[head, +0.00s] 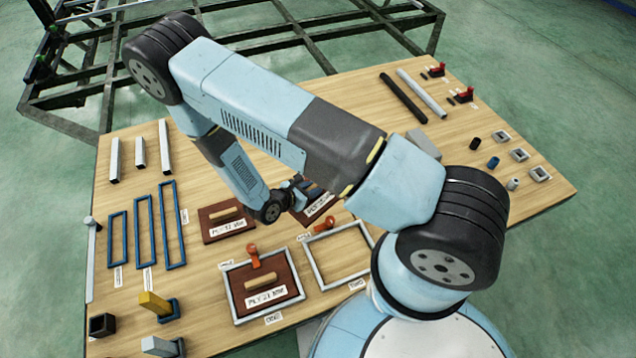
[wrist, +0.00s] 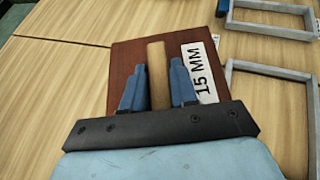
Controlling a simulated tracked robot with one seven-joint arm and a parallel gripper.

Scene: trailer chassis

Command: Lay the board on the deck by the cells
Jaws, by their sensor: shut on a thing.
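My gripper (wrist: 157,84) is shut on the wooden handle (wrist: 156,55) of a dark brown board (wrist: 124,68) labelled 15 MM, with a blue finger on each side of the handle. In the head view the same board (head: 318,207) is partly hidden behind my arm. I cannot tell whether it touches the wooden deck (head: 200,282) or hangs just above it. A 12 MM board (head: 213,234) lies flat to its left. A 21 MM board (head: 285,265) lies inside a grey frame (head: 232,290). An empty grey frame (head: 313,262) lies to the right of that one.
Orange clamps (head: 267,257) sit at the grey frames. A black rod (head: 403,98) and small parts lie at the right. The trailer chassis (head: 65,105) is behind.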

